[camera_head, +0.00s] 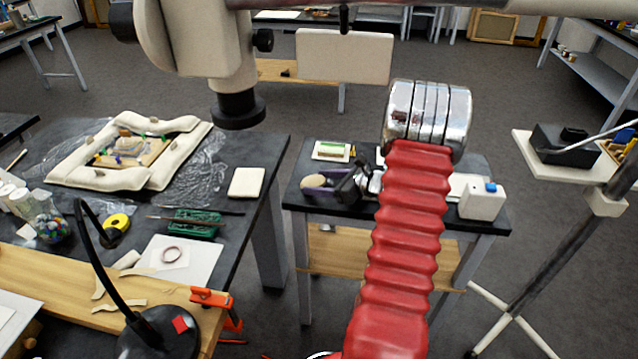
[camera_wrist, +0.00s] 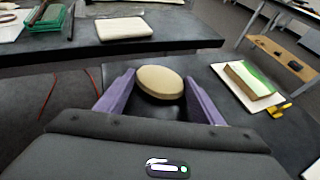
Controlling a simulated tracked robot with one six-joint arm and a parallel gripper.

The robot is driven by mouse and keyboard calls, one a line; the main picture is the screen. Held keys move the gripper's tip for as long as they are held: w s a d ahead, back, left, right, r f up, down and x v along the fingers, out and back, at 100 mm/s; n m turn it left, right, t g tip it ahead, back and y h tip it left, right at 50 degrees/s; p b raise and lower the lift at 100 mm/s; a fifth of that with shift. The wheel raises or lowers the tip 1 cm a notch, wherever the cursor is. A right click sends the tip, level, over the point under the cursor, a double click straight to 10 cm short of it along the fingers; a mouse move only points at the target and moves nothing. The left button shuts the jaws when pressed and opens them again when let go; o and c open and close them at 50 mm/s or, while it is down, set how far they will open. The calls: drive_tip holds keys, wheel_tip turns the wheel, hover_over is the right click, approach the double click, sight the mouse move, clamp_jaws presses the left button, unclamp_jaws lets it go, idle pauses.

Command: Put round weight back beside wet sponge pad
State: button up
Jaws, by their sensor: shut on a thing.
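The round weight (camera_wrist: 160,82), a tan disc, sits between the two purple fingers of my gripper (camera_wrist: 158,76) in the wrist view. My gripper is shut on it, and the fingers hide its sides. In the head view the weight (camera_head: 312,183) and my gripper (camera_head: 317,184) are at the left part of the small dark table. The wet sponge pad (camera_wrist: 251,80), green on top with a pale side, lies on a white tray to the right of the weight in the wrist view. In the head view the pad (camera_head: 332,148) is behind my gripper, with a gap between.
A small yellow piece (camera_wrist: 280,110) lies beside the white tray (camera_wrist: 238,92). A white box with a blue top (camera_head: 482,198) stands on the right of the small table (camera_head: 300,203). A larger table with a cream pad (camera_head: 247,182) is on the left, across a gap.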

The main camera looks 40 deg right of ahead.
drive_tip(key=shift+f, duration=0.4)
drive_tip(key=shift+s+f, duration=0.1)
drive_tip(key=shift+f, duration=0.05)
drive_tip(key=o, duration=1.4)
drive_tip(key=shift+a+f, duration=0.2)
drive_tip(key=shift+f, duration=0.05)
drive_tip(key=shift+o, duration=0.2)
drive_tip(key=shift+r, duration=0.5)
drive_tip(key=v, duration=1.2)
drive_tip(key=shift+d+r, duration=0.25)
drive_tip(key=shift+w+a, duration=0.1)
drive_tip(key=shift+w, duration=0.1)
